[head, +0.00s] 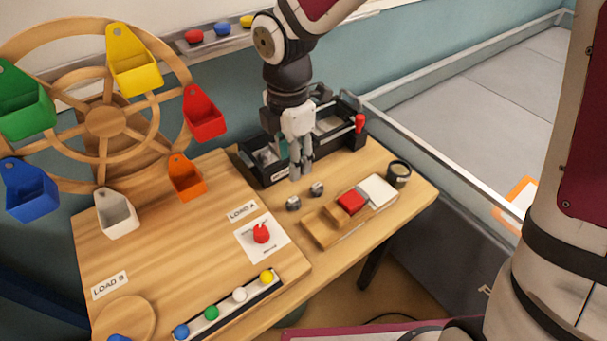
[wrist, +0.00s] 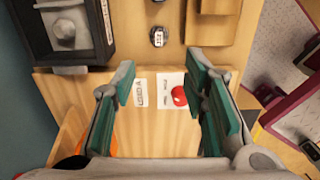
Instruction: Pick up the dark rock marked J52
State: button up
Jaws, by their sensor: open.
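Two small dark rocks sit on the wooden table in the head view, a left one (head: 293,203) and a right one (head: 317,188). Their marks are too small to read there. In the wrist view one dark rock (wrist: 158,37) bears a pale tag whose letters I cannot read for sure. The other rock is cut by the top edge there. My gripper (head: 300,170) points down above the table, behind the rocks in the head view. In the wrist view its green-padded fingers (wrist: 162,88) are apart with nothing held between them.
A black tool tray (head: 262,180) stands behind my gripper. A wooden block tray (head: 325,232) with a red block (head: 351,201) lies to the right of the rocks. A dark cup (head: 399,173) stands at right.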

aim_at(293, 199)
notch_tip(293, 199, down, 14)
jog(key=b, duration=0.3)
jog(key=shift+w, duration=0.1)
grip_shut()
dwell(0.3)
